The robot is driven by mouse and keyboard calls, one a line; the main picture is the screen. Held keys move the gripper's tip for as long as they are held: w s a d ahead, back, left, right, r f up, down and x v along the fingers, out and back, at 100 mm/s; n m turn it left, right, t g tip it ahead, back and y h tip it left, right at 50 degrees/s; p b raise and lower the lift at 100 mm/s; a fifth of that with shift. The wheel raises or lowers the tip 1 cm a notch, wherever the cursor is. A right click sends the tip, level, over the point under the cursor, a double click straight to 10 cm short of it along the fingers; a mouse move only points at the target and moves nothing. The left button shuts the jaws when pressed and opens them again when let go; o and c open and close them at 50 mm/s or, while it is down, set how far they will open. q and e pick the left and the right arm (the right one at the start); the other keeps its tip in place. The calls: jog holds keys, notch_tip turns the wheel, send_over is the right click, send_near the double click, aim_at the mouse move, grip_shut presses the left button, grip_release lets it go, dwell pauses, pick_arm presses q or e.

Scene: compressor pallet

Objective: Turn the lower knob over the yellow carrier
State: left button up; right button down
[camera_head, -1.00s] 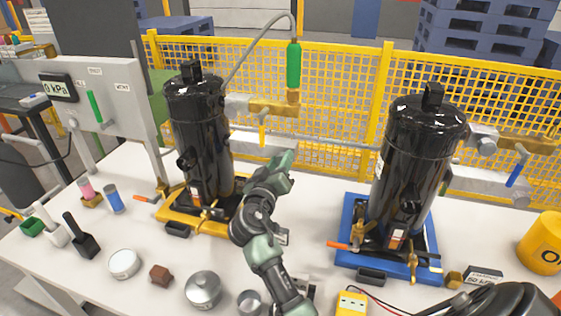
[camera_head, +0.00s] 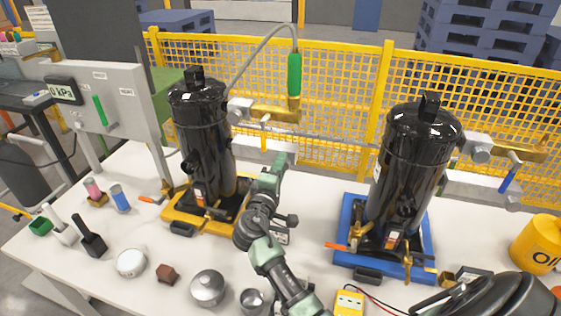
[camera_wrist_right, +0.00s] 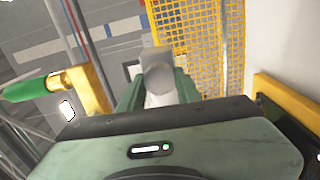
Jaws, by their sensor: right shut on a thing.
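The yellow carrier (camera_head: 213,228) holds a black compressor (camera_head: 205,130) upright at the left of the table. A pale grey block (camera_head: 258,149) sits behind it, below the brass valve (camera_head: 275,114). My right gripper (camera_head: 281,160) reaches up to the right end of this block and covers the lower knob in the head view. In the right wrist view, the round grey lower knob (camera_wrist_right: 161,78) lies between the green fingers of my right gripper (camera_wrist_right: 158,92), which is shut on it.
The blue carrier (camera_head: 349,262) with another black compressor (camera_head: 414,150) stands to the right. A yellow mesh fence (camera_head: 335,110) runs behind the table. A green handle (camera_head: 294,75) hangs above my gripper. Several tins and small tools lie at the front left.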

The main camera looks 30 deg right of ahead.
jog(key=shift+d+r+n+p, duration=0.1)
jog(key=shift+n+p, duration=1.5)
jog(key=shift+n, duration=0.85)
jog(key=shift+d+r+n+p, duration=0.1)
jog(key=shift+n+p, duration=1.5)
jog(key=shift+n, duration=0.85)
jog(key=shift+f, duration=0.1)
jog(key=c, duration=1.2)
grip_release()
jog(key=shift+o, duration=1)
jog(key=shift+f, duration=0.2)
